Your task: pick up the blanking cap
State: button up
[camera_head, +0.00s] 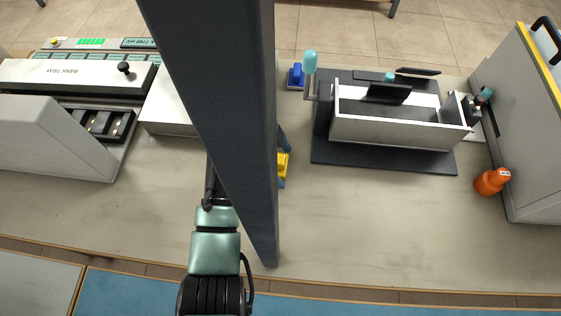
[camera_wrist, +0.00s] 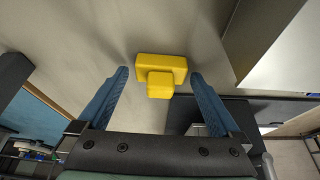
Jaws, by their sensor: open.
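The blanking cap appears to be the yellow piece with a raised square knob (camera_wrist: 160,72). In the wrist view it lies on the grey bench top, just ahead of and between the fingers. My gripper (camera_wrist: 160,95) is open, its two blue fingers apart on either side of the cap's knob, with nothing held. In the head view the yellow cap (camera_head: 283,164) shows only in part, right of my dark column, which hides most of my gripper. Blue fingertips show above and below the cap there.
A small blue block (camera_head: 296,75) is behind. A bank tray unit (camera_head: 75,75) is at left. The front bench is clear.

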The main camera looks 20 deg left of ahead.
aim_at(280, 159)
jog(key=c, duration=1.3)
jog(key=shift+o, duration=0.2)
jog(key=shift+r, duration=0.1)
notch_tip(280, 159, up, 10)
jog(key=p, duration=0.3)
jog(key=shift+s, duration=0.1)
